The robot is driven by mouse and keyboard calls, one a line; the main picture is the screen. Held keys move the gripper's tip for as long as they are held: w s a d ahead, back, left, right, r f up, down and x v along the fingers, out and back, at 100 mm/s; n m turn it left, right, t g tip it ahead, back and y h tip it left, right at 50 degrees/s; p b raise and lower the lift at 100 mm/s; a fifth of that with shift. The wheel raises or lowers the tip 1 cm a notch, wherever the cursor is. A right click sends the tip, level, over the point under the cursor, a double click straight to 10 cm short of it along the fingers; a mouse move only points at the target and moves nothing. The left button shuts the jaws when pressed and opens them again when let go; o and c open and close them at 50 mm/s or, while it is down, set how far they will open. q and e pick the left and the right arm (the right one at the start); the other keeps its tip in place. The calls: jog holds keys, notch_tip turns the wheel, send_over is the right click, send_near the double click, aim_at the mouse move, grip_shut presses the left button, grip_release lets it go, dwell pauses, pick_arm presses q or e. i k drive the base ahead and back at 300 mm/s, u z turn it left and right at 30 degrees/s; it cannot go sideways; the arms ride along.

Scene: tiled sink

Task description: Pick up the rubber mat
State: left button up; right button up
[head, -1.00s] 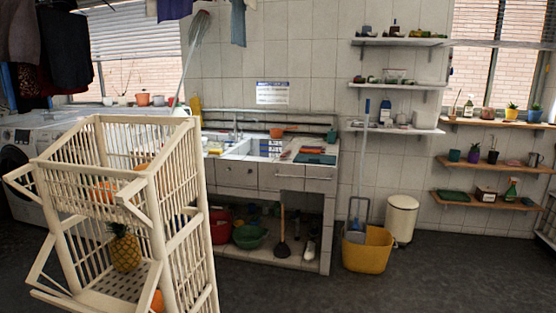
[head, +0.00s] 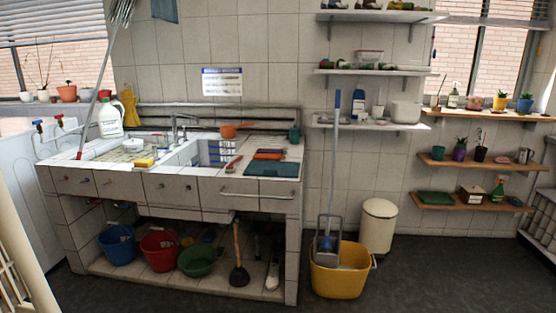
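A flat, dark teal mat (head: 272,169) lies on the tiled counter to the right of the sink, close to the front edge; it looks like the rubber mat. An orange-red item (head: 269,155) lies just behind it, and a reddish tool (head: 233,163) lies to its left. A flat green item (head: 436,198) also lies on the low wooden shelf at the right; I cannot tell what it is. Neither of my grippers shows in the head view.
The sink (head: 185,153) is left of the mat. Below the counter stand a blue bucket (head: 118,245), a red bucket (head: 159,249), a green basin (head: 198,260) and a plunger (head: 238,265). A yellow mop bucket (head: 340,275) stands at right. The floor in front is clear.

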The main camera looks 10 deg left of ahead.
aim_at(273, 166)
jog(key=i, duration=0.7)
jog(key=u, duration=0.6)
jog(key=i, duration=1.25)
